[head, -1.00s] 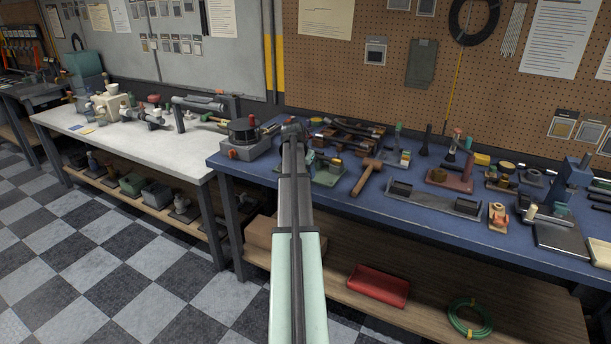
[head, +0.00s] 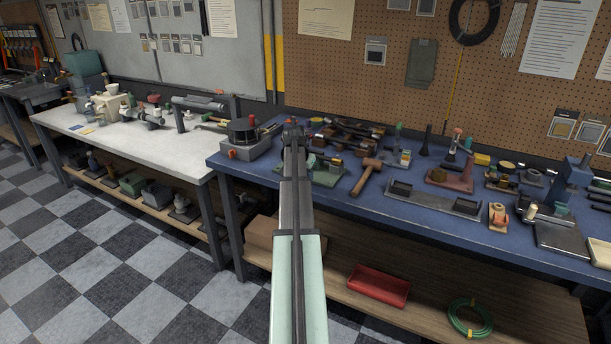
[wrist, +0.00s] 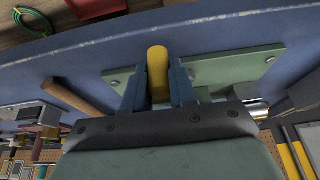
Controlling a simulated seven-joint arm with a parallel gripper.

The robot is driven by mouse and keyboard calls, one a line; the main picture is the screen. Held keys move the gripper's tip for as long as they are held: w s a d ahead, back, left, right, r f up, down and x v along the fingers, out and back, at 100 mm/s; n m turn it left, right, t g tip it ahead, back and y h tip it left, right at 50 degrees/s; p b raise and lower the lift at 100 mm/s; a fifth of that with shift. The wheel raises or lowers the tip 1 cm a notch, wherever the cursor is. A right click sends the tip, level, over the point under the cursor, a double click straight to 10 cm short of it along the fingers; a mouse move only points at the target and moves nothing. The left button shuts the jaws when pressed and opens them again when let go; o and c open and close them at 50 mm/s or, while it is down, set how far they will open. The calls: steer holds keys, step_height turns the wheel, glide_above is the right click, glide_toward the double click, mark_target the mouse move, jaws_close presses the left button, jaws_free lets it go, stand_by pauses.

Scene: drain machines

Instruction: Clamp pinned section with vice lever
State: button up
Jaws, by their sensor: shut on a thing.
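The wrist view shows my gripper (wrist: 157,82) with its two dark blue fingers on either side of a yellow cylindrical grip (wrist: 157,70), shut on it. The grip looks like the end of the vice lever. A green base plate (wrist: 235,68) with bolts lies on the blue bench beneath it. In the head view my gripper (head: 291,138) is at the left part of the blue bench, and the green base (head: 327,174) shows just right of my arm. My arm and gripper hide most of the vice, so the pinned section and the clamp's position cannot be made out.
A wooden mallet (head: 367,176) lies right of the green base. A grey machine with a black round top (head: 243,135) stands close on the left. Several fixtures crowd the blue bench (head: 375,220) behind and to the right. Its front edge is mostly clear.

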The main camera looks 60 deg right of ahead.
jaws_close()
steer(key=w+m, duration=0.1)
steer(key=w+m+g, duration=0.1)
steer(key=m, duration=0.1)
steer(key=shift+a, duration=0.4)
steer(key=w+m, duration=0.1)
steer(key=m, duration=0.1)
steer(key=w+m+g, duration=0.1)
steer(key=shift+w+a+m+g+y, duration=0.1)
steer(key=shift+a+m+g+y, duration=0.05)
steer(key=shift+m+g+y, duration=0.2)
steer(key=w+m, duration=0.1)
steer(key=m, duration=0.1)
steer(key=w+m+g+y, duration=0.1)
steer(key=shift+w+d+m, duration=0.1)
steer(key=shift+d+m, duration=0.1)
steer(key=shift+m, duration=0.15)
steer(key=shift+w+d+m+g+y, duration=0.25)
steer(key=shift+w+m, duration=0.2)
steer(key=shift+m, duration=0.45)
steer(key=shift+w+d+m+g+y, duration=0.15)
steer(key=shift+w+m+y, duration=0.2)
steer(key=shift+m, duration=0.55)
steer(key=shift+w, duration=0.1)
